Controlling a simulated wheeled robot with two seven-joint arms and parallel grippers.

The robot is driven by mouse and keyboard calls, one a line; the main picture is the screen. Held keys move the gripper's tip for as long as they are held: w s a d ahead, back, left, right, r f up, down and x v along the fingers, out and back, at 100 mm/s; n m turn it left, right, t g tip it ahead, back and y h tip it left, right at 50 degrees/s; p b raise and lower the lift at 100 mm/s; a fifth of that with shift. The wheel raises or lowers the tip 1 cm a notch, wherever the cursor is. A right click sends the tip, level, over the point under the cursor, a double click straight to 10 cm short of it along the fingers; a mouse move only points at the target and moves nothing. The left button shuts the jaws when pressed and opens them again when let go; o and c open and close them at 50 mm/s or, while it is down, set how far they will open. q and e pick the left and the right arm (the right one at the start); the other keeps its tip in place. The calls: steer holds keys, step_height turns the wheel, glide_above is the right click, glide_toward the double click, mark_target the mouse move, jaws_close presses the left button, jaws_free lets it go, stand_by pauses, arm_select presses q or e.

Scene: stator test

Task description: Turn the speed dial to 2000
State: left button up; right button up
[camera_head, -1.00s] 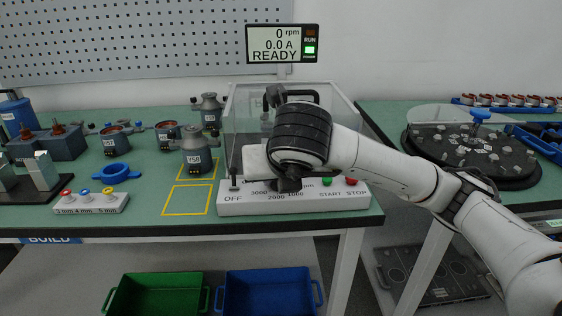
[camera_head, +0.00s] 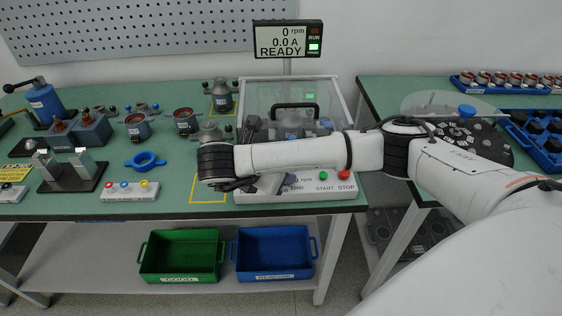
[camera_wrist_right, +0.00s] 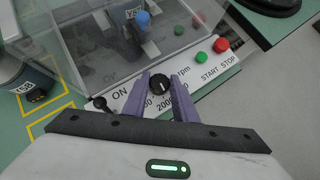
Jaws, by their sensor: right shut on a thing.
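The speed dial (camera_wrist_right: 160,84) is a small black knob with a pale mark on the white control panel (camera_wrist_right: 225,72), in the right wrist view. My right gripper (camera_wrist_right: 160,86) has its two purple fingers on either side of the dial and is shut on it. Printed numbers beside the dial are partly covered by the fingers; "2000" is partly readable. In the head view my right gripper (camera_head: 268,184) is low at the panel front, and my arm hides the dial. The display (camera_head: 288,40) reads 0 rpm, 0.0 A, READY. My left gripper is not in view.
Green START (camera_wrist_right: 202,58) and red STOP (camera_wrist_right: 221,45) buttons sit right of the dial. A black lever (camera_wrist_right: 100,103) by ON stands to its left. A clear cover (camera_head: 262,95) encloses the test bay behind. A motor (camera_wrist_right: 22,78) stands left of the panel.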

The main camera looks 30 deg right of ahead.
steer(key=shift+m+g+p, duration=0.3)
steer(key=shift+m, duration=0.1)
steer(key=shift+f, duration=0.1)
steer(key=o, duration=0.8)
steer(key=shift+c, duration=0.2)
steer(key=shift+a+r, duration=0.45)
steer(key=shift+r, duration=0.05)
steer(key=v, duration=0.9)
steer(key=shift+a+f, duration=0.1)
